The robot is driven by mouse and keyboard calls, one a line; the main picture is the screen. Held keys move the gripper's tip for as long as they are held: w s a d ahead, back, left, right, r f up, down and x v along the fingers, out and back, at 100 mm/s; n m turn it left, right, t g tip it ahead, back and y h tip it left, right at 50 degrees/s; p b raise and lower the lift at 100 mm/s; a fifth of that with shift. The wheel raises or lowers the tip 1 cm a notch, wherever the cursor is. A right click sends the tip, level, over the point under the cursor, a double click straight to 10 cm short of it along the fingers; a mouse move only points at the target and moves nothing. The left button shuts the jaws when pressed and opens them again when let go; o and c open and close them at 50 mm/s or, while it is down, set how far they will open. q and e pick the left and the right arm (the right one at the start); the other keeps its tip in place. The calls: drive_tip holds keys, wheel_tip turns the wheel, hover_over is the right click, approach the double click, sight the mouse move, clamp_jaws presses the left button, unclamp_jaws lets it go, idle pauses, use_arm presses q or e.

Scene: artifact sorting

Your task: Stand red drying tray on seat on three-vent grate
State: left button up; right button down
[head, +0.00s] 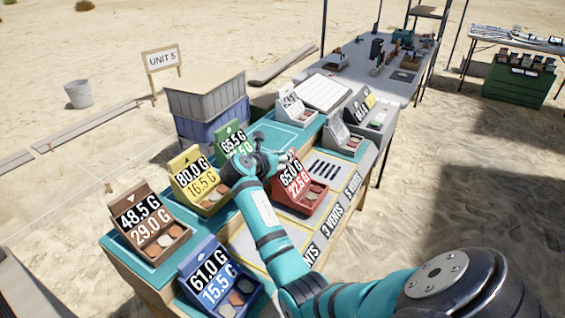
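The red drying tray (314,206) has a card reading 65.0 G and 22.5 G and several round pieces inside. It appears upright at the "3 VENTS" label (330,221), on or just above the grey surface there; I cannot tell whether it is fully seated. Its base hides most of that spot. My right gripper (288,157) is at the top edge of the tray's card, touching or very close; its fingers are too small to tell open from shut. My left gripper is not in view.
A slotted grate (324,168) is bare behind the red tray. Yellow (203,190), green (232,142), brown (148,228) and blue (218,280) trays stand to the left. White (295,108) and grey (343,138) trays stand behind. My arm covers part of the front bench.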

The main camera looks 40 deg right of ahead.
drive_tip(key=shift+f, duration=0.9)
drive_tip(key=c, duration=1.3)
unclamp_jaws()
drive_tip(key=shift+f, duration=0.1)
drive_tip(key=shift+o, duration=0.2)
drive_tip(key=v, duration=1.2)
drive_tip(key=shift+a, duration=0.15)
